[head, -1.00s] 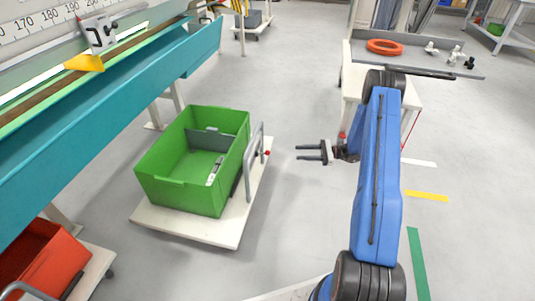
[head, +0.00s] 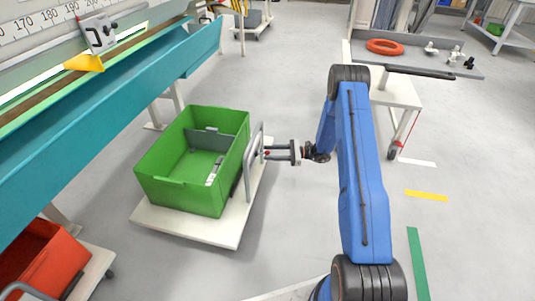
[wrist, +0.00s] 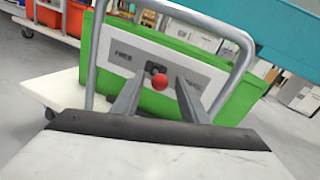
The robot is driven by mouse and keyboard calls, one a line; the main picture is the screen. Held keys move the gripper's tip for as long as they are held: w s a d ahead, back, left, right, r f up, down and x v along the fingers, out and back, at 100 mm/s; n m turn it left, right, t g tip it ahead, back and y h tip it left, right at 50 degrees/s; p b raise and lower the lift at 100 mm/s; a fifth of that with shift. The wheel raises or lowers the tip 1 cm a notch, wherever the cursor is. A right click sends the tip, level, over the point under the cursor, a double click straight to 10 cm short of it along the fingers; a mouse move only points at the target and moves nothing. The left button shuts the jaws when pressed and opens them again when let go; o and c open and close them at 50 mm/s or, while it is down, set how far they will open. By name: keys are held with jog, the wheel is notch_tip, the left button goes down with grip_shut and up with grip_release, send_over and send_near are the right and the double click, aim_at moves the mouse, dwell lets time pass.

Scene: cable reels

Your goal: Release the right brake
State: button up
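A small red ball knob (wrist: 160,82) on a dark mount stands out at the handle end of the white cart (head: 190,226). I take it to be the brake lever's end; its label is not readable. My gripper (head: 267,151) is at the cart's grey tube handle (head: 249,165), pointing left. In the wrist view my gripper (wrist: 160,79) is open, one finger on each side of the knob in the picture. I see no clear contact, and cannot tell whether the fingertips reach past it. In the head view the fingers mostly hide the knob.
A green crate (head: 163,178) sits on the cart, just behind the handle. A red crate (head: 40,262) on another cart is at lower left. A teal bench (head: 100,105) runs along the left. A table with an orange ring (head: 385,46) stands at the back right.

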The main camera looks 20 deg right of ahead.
jog(key=shift+x, duration=0.8)
grip_shut()
jog(key=shift+s+t, duration=0.1)
jog(key=shift+t, duration=0.2)
jog(key=shift+s+a+m+t+h, duration=0.4)
jog(key=shift+s+m+t+h, duration=0.25)
jog(key=shift+m+t+h, duration=1.1)
jog(key=shift+s+a+m+t+h, duration=0.35)
jog(key=shift+s+m+t+h, duration=0.3)
jog(key=shift+m+t+h, duration=1.05)
jog(key=shift+s+a+m+t+h, duration=0.4)
jog(key=shift+s+m+t+h, duration=0.2)
jog(key=shift+m+t+h, duration=1.1)
jog(key=shift+t, duration=0.35)
